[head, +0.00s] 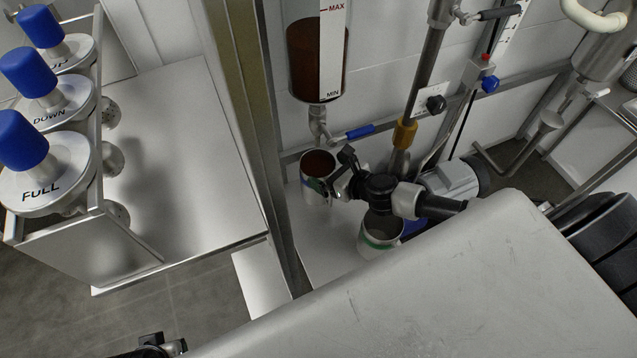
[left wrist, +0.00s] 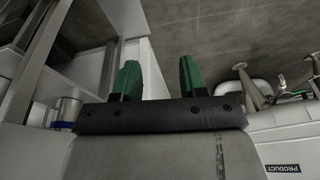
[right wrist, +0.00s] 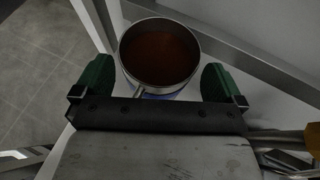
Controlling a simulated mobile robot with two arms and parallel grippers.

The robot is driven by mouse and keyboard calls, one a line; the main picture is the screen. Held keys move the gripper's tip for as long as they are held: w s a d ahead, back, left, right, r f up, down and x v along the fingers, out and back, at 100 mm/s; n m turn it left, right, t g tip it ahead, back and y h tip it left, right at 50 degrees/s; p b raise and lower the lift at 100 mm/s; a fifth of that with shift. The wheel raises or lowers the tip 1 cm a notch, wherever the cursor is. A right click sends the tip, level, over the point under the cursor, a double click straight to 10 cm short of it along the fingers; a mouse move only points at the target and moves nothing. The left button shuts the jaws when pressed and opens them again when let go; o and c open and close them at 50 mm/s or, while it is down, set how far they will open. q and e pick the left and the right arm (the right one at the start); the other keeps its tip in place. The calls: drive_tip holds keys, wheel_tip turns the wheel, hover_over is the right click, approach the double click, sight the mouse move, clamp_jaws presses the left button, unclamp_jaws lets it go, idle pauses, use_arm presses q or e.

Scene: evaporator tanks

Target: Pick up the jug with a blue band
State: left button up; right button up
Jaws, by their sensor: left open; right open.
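The jug with a blue band (head: 318,163) stands on the low white surface below the sight-glass tank and holds brown liquid. In the right wrist view the jug (right wrist: 160,52) lies between the open green fingers, with a little of its blue band showing below the rim. My right gripper (head: 328,186) is at the jug's near side, open; whether a finger touches it I cannot tell. A second jug, with a green band (head: 378,243), stands nearer, below my right arm. My left gripper (left wrist: 160,78) is open and empty, away from the jugs.
A tank (head: 316,60) with a blue-handled valve (head: 357,132) hangs above the jug. A metal post (head: 245,100) stands to its left. A pump motor (head: 450,180) and pipes are at right. A steel cabinet with blue knobs (head: 28,72) stands at left.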

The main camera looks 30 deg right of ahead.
drive_tip(key=shift+w+a+f, duration=0.15)
drive_tip(key=shift+w+f, duration=0.05)
drive_tip(key=shift+w, duration=0.25)
drive_tip(key=c, duration=1.4)
drive_tip(key=shift+r, duration=0.15)
drive_tip(key=shift+c, duration=0.7)
